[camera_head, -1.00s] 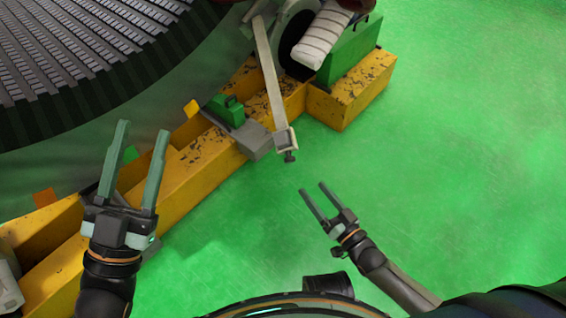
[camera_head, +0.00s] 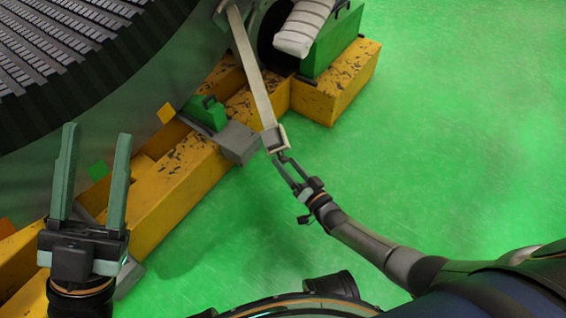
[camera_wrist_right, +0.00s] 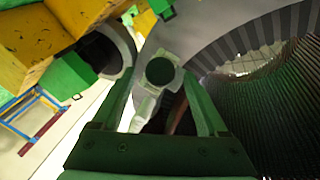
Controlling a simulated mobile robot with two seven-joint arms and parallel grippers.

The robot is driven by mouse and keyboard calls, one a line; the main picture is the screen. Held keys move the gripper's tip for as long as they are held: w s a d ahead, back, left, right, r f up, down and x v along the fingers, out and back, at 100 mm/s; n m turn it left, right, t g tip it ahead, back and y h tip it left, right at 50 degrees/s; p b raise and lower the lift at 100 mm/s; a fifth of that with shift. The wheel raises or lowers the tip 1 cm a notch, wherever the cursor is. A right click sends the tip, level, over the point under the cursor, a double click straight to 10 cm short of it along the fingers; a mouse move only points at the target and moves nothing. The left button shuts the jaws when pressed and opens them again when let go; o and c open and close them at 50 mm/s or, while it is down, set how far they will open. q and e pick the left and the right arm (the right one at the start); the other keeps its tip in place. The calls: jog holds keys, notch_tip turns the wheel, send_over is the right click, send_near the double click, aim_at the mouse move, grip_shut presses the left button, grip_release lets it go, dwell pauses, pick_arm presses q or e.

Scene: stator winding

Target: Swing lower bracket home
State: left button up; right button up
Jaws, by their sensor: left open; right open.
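The lower bracket, a long pale bar (camera_head: 256,85), slants down from beside the stator to a squared end with a dark knob in the head view. My right gripper (camera_head: 281,161) is open at that lower end, its fingertips at the knob. In the right wrist view, the round dark knob (camera_wrist_right: 160,71) and pale bracket end (camera_wrist_right: 145,108) show between the spread fingers (camera_wrist_right: 160,92). I cannot tell whether the fingers touch it. My left gripper (camera_head: 97,132) is open and empty at the left, in front of the yellow beam.
The ribbed stator (camera_head: 60,60) fills the upper left. A yellow beam (camera_head: 185,180) runs below it, with a grey block (camera_head: 238,142) and green clamp (camera_head: 207,112) near the bracket. A green box (camera_head: 330,42) stands top right. Green floor (camera_head: 450,130) is clear at the right.

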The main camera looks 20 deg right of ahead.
jog(key=shift+b+x, duration=0.3)
jog(key=shift+x, duration=1)
jog(key=shift+d+f, duration=0.1)
jog(key=shift+d, duration=0.05)
grip_shut()
